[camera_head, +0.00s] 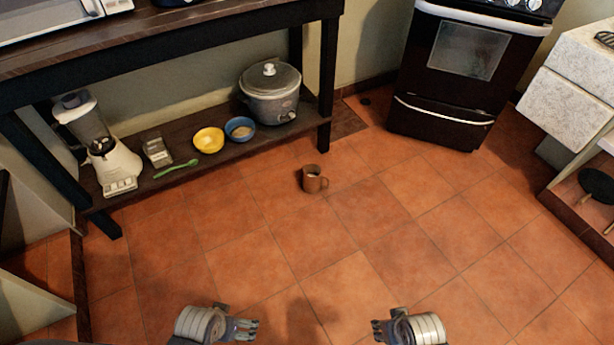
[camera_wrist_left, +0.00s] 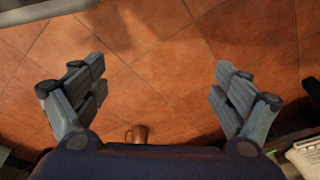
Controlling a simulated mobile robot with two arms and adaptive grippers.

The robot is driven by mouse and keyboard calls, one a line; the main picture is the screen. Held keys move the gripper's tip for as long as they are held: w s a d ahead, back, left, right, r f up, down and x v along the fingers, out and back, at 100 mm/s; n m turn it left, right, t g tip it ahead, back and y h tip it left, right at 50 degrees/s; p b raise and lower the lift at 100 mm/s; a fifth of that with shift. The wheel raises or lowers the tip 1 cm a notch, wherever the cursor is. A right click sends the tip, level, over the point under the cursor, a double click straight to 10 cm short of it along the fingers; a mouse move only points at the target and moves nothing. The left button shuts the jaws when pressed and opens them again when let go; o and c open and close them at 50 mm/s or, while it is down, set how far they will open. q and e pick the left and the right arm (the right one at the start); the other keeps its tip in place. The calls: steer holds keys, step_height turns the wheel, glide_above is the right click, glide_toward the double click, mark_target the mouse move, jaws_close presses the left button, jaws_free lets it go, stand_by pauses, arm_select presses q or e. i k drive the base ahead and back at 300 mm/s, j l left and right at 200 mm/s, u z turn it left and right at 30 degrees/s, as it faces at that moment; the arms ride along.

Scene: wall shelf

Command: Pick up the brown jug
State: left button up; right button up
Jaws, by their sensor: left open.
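The brown jug (camera_head: 312,179) stands upright on the tiled floor near the middle of the head view, its handle to the right. In the left wrist view the jug (camera_wrist_left: 138,133) shows small at the bottom edge, partly hidden by my gripper's body. My left gripper (camera_head: 247,329) is at the bottom of the head view, well short of the jug. In the left wrist view its fingers (camera_wrist_left: 157,75) are spread with only floor between them. My right gripper (camera_head: 379,331) is at the bottom right of centre, apart from the jug; its jaw opening is unclear.
A low shelf (camera_head: 235,155) at the left holds a blender (camera_head: 109,160), a yellow bowl (camera_head: 208,140), a blue bowl (camera_head: 240,128) and a slow cooker (camera_head: 271,95). A black oven (camera_head: 465,70) stands at the back right. Open floor surrounds the jug.

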mark_target(316, 180)
steer(key=i+j, duration=0.15)
steer(key=j, duration=0.25)
steer(key=i+j+z, duration=0.1)
steer(key=j, duration=0.3)
steer(key=i+j+z, duration=0.1)
steer(key=j, duration=0.3)
steer(key=i+j, duration=0.2)
steer(key=j, duration=0.2)
steer(key=i+j+z, duration=0.1)
steer(key=j, duration=0.3)
steer(key=i, duration=0.05)
